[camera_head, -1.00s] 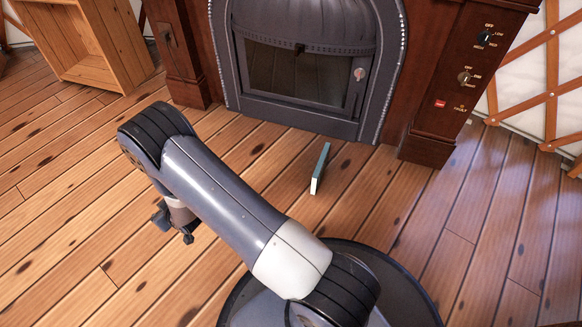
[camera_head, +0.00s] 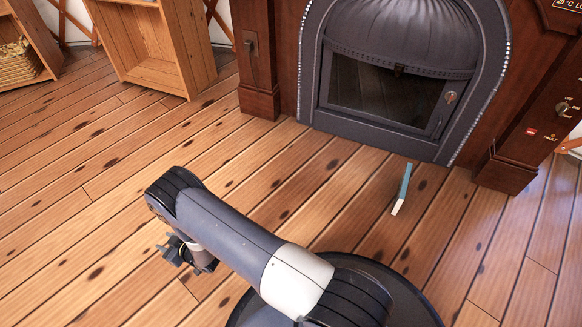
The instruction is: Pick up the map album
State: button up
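A thin book-like object with a teal cover and a pale edge (camera_head: 402,189), likely the map album, stands or lies narrow side up on the plank floor in front of the stove. Its front face and title cannot be read. My gripper (camera_head: 172,251) is at the left, below my arm's elbow, above the floor and well apart from the book. Its fingers are small and partly hidden by the arm, and nothing shows held in it.
A dark stove (camera_head: 395,75) in a brown wooden surround stands just behind the book. A wooden shelf unit (camera_head: 155,45) stands at the back left, beside another shelf with a woven basket (camera_head: 18,65). The floor left of the book is clear.

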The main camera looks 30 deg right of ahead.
aim_at(400, 195)
jog(key=j+z, duration=0.2)
jog(key=z, duration=1.3)
jog(key=i+z, duration=0.15)
jog(key=z, duration=1.3)
jog(key=i+j, duration=0.35)
